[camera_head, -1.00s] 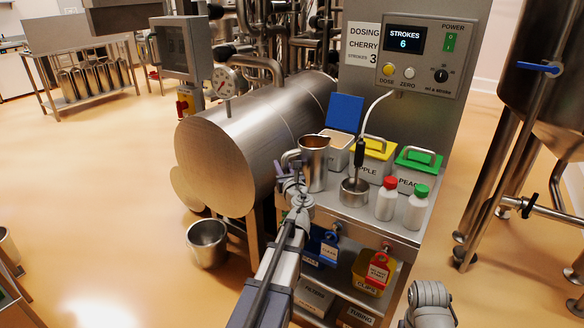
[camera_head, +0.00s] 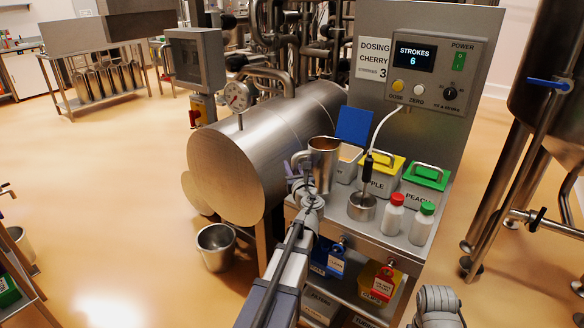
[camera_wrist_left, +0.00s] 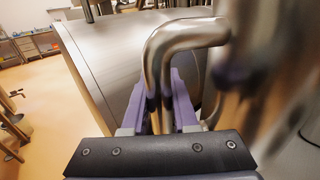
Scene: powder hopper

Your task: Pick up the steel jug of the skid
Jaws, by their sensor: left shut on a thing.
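The steel jug (camera_head: 324,158) is upright at the left side of the skid's steel top (camera_head: 395,244), in front of a white box. My left gripper (camera_head: 301,170) is shut on its handle, left of the jug body. In the left wrist view the bent handle (camera_wrist_left: 156,62) runs between the purple fingers of my left gripper (camera_wrist_left: 166,100). The jug body is blurred at the right of that view. Its base is partly hidden by the gripper, so any gap below it is hard to judge. A grey part of my right arm shows at bottom right; its gripper is not visible.
A steel cup (camera_head: 362,207) with a hose-fed nozzle stands right of the jug. Red-capped (camera_head: 393,214) and green-capped (camera_head: 421,223) bottles stand beside it. Yellow-lidded (camera_head: 382,168) and green-lidded (camera_head: 428,177) boxes are behind. A large steel cylinder (camera_head: 225,165) lies to the left.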

